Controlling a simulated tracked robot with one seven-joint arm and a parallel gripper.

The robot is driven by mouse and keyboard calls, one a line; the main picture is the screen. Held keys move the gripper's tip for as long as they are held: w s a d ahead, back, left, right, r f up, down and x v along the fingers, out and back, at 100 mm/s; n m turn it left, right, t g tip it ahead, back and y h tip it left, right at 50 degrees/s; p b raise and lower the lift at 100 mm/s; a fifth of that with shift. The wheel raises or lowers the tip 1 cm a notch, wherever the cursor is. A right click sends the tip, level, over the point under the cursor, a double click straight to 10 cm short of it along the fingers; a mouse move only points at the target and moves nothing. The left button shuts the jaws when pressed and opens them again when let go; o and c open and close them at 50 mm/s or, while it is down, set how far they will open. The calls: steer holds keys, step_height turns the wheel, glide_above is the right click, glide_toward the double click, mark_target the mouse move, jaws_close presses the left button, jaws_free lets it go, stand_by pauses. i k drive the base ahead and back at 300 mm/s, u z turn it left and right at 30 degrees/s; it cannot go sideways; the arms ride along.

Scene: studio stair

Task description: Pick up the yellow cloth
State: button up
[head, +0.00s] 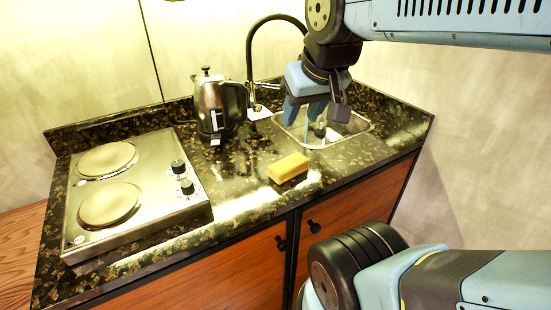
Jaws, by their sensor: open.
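The yellow cloth (289,168) looks like a thick, sponge-like block. It lies on the dark speckled counter, in front of the sink and near the front edge. My gripper (304,113) is open, with its blue fingers pointing down over the sink. It is behind and above the yellow cloth in the picture, apart from it. Nothing shows between the fingers. The yellow cloth is in full view.
A metal sink (354,127) with a black curved tap (249,62) lies behind the cloth. A kettle (211,105) stands left of the tap. A two-plate hob (140,190) fills the left side. The counter (236,180) around the cloth is clear.

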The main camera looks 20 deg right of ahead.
mark_target(281, 171)
steer(key=z, duration=0.05)
steer(key=k, duration=0.5)
steer(key=z, duration=0.6)
steer(key=k, duration=0.95)
steer(key=u, duration=0.45)
steer(key=i, duration=1)
steer(key=z, duration=0.1)
